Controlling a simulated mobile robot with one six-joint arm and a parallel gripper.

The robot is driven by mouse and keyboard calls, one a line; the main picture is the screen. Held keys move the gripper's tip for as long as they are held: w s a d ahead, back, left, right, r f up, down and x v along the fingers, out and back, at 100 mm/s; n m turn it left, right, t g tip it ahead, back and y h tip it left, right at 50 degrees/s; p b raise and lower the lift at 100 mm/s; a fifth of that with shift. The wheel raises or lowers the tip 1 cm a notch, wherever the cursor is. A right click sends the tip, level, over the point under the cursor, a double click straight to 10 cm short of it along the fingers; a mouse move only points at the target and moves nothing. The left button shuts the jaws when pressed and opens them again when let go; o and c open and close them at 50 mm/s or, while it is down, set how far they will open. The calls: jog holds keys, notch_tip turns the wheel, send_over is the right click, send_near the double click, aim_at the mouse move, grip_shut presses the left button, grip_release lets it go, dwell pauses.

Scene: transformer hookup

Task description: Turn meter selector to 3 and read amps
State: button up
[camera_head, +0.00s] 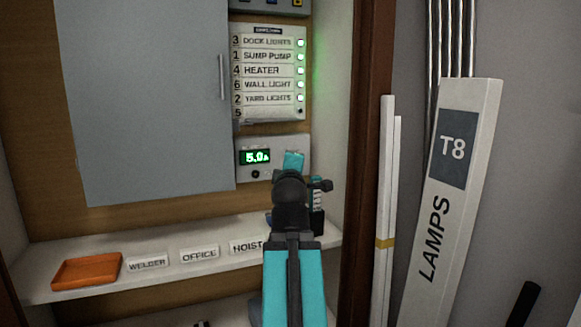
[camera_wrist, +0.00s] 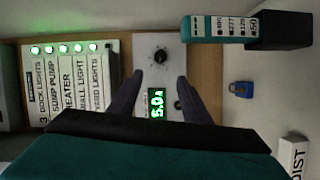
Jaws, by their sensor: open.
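The meter is a pale panel (camera_head: 245,142) low on the cabinet's back wall, with a green display (camera_head: 256,157) reading 5.0 A. In the wrist view the display (camera_wrist: 156,103) appears turned sideways, with the round black selector knob (camera_wrist: 160,55) beside it. The knob's number marks are too small to read. My gripper (camera_wrist: 161,76) is open and empty, its two dark fingers spread over the meter on either side of the display, with the knob just beyond the tips. In the head view my arm covers the meter's right part, hiding the knob.
Above the meter is a circuit panel (camera_head: 268,30) with several green-lit labels. A grey door (camera_head: 145,100) stands left. A teal-and-black tester (camera_wrist: 217,28) and a blue padlock (camera_wrist: 240,88) are close to my gripper. The shelf (camera_head: 215,262) holds an orange tray (camera_head: 87,271) and name labels.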

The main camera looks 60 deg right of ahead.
jog(key=shift+d+p, duration=0.3)
jog(key=shift+p, duration=0.15)
jog(key=p+x, duration=0.5)
jog(key=p, duration=0.5)
jog(key=shift+d+r, duration=0.1)
jog(key=shift+d, duration=0.15)
dwell(0.5)
jog(key=p+x, duration=0.1)
jog(key=p, duration=0.6)
jog(key=shift+w+d+r, duration=0.1)
jog(key=shift+d, duration=0.25)
jog(key=p, duration=0.4)
jog(key=shift+w+d, duration=0.15)
jog(key=shift+d, duration=0.05)
jog(key=p, duration=0.4)
jog(key=shift+w, duration=0.25)
jog(key=shift+f+x, duration=0.15)
jog(key=shift+x, duration=1.25)
jog(key=shift+f+x, duration=0.15)
jog(key=shift+x, duration=1.3)
jog(key=shift+a, duration=0.1)
jog(key=shift+c, duration=0.2)
